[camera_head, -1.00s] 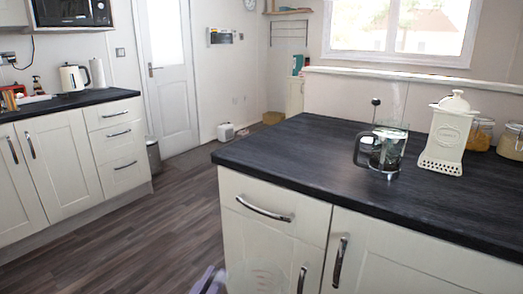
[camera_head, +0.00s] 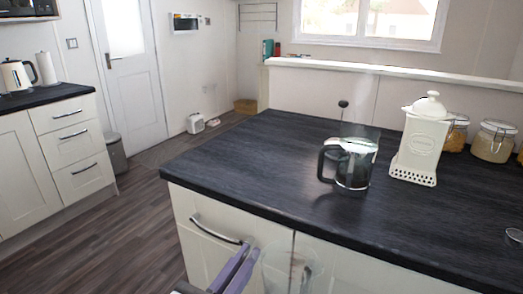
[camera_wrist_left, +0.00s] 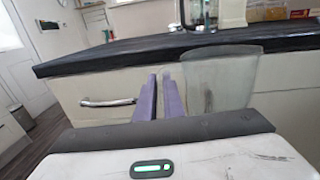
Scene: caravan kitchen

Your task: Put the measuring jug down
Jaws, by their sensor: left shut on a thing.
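The measuring jug (camera_head: 284,272) is clear and see-through, at the bottom middle of the head view, in front of the counter's drawer and door fronts. It also shows in the left wrist view (camera_wrist_left: 222,82), right of the fingers. My left gripper (camera_head: 241,262) has purple fingers and is shut on the jug at its left side. The fingers show close together in the left wrist view (camera_wrist_left: 161,97). Exactly which part of the jug they grip is hard to see. The jug looks upright and is apart from the dark countertop (camera_head: 265,165). My right gripper is not in view.
A French press (camera_head: 354,168) stands mid-counter, with a cream canister (camera_head: 415,150) to its right. Glass jars (camera_head: 492,142) stand behind at the right. The counter's left and front parts are clear. Its front edge lies just beyond the jug.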

